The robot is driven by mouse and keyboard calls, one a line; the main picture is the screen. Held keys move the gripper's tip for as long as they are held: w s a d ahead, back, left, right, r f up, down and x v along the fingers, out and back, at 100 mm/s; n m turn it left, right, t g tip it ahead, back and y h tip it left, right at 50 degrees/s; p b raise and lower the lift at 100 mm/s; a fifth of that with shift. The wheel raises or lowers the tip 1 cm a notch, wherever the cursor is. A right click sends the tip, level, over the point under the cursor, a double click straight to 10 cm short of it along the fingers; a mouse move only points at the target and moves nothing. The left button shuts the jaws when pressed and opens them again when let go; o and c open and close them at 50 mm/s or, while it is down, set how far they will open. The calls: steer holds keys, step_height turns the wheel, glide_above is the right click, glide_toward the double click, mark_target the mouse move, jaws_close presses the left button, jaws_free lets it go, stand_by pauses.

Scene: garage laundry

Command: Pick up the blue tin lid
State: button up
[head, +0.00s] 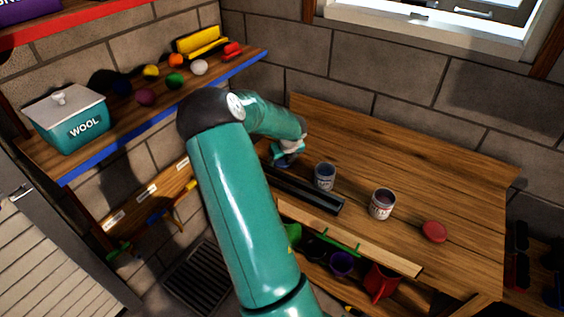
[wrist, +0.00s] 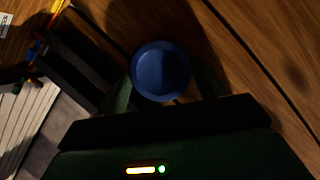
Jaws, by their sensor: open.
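The blue tin lid (wrist: 160,70) is a round, shallow disc in the wrist view, above the wooden bench top. My gripper (wrist: 163,88) is open, with its dark fingers on either side of the lid's near part. I cannot tell whether the fingers touch it. In the head view my gripper (head: 286,157) points down at the back left of the bench, and my arm hides much of that area. The lid cannot be made out clearly there.
A red lid (head: 434,231) lies farther right. A dark tray (head: 305,190) runs along the front edge. A shelf (head: 120,135) is at left.

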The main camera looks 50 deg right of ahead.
steer(key=c, duration=0.6)
steer(key=shift+r, duration=0.1)
